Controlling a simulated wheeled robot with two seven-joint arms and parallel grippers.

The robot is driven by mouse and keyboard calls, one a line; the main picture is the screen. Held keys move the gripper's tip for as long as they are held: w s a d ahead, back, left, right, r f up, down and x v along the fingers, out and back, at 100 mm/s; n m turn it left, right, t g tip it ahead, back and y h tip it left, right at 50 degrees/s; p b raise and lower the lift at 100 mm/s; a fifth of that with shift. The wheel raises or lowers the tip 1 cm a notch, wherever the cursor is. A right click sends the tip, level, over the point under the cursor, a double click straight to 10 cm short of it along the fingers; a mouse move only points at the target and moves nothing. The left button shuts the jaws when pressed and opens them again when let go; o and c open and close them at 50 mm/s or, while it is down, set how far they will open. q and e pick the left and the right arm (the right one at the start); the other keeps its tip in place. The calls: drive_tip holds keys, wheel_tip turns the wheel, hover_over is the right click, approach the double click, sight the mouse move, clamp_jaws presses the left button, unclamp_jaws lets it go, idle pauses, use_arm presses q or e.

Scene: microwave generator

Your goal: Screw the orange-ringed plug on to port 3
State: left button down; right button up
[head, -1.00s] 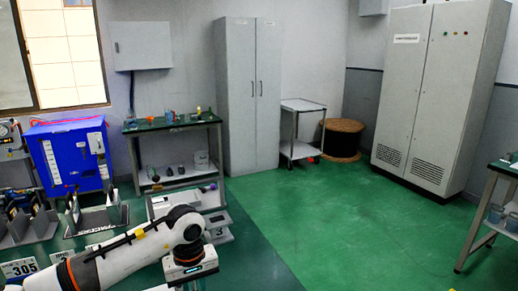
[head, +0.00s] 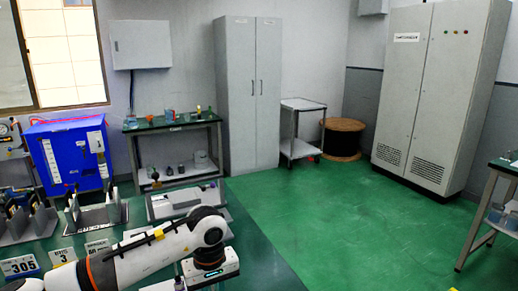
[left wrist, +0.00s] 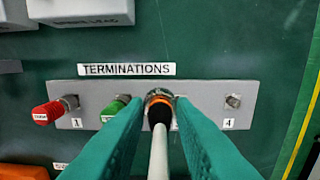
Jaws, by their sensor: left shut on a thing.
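In the left wrist view a grey strip labelled TERMINATIONS (left wrist: 205,98) carries numbered ports. A red plug (left wrist: 47,112) is at port 1 and a green plug (left wrist: 112,120) is beside it at the second place. Port 4 (left wrist: 233,101) is a bare metal connector. The orange-ringed plug (left wrist: 159,98), with a black end and a white cable, is at the third place, between the green plug and port 4. My left gripper (left wrist: 158,106) is shut on it. The plug hides the port behind it, so its seating cannot be told. My right gripper is out of view.
Grey boxes (left wrist: 80,10) sit above the strip on the green bench. An orange object (left wrist: 22,172) shows at lower left. The green floor (head: 330,215) to the right is clear.

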use_arm(q)
drive_tip(key=shift+s+d, duration=0.1)
drive_tip(key=shift+d, duration=0.1)
drive_tip(key=shift+d, duration=0.1)
drive_tip(key=d, duration=0.1)
drive_tip(key=s+d+b, duration=0.1)
drive_tip(key=d, duration=0.1)
drive_tip(key=shift+d+f, duration=0.15)
drive_tip(key=shift+d, duration=0.1)
idle(0.3)
idle(0.4)
